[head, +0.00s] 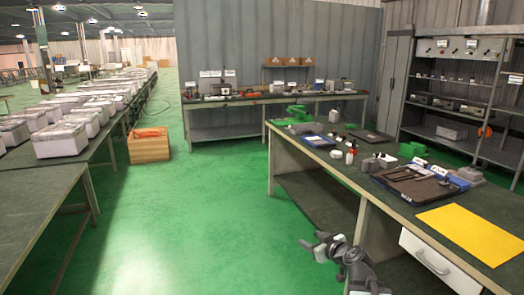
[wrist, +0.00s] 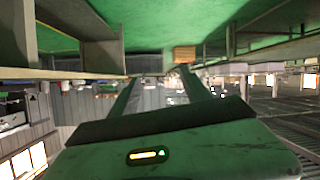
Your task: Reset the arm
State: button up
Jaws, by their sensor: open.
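My gripper (head: 316,246) is at the bottom centre of the head view, in front of the near side of the right-hand workbench (head: 345,180). Its jaws point up and to the left. In the wrist view my gripper (wrist: 158,76) shows two dark fingers apart with nothing between them. It is open and empty and touches nothing that I can see. My arm's lower links run out of the head view at the bottom edge.
The workbench holds a yellow sheet (head: 473,233), a dark tool tray (head: 416,184) and small parts. A white drawer (head: 437,264) sits under its top. A wooden crate (head: 149,145) stands on the green floor. Tables with white boxes line the left. The middle floor is clear.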

jog(key=s+a+f+g, duration=0.7)
jog(key=s+a+f, duration=0.2)
jog(key=a+f, duration=0.2)
jog(key=s+d+f+m+g+h, duration=0.2)
jog(key=s+d+m+g, duration=0.15)
jog(key=s, duration=0.25)
jog(key=s+d+f+m+g+h, duration=0.2)
jog(key=s+d+m+h, duration=0.1)
jog(key=s+d, duration=0.2)
notch_tip(320, 180, up, 13)
jog(key=p, duration=1.2)
jog(key=shift+w+a, duration=0.15)
jog(key=shift+a, duration=0.15)
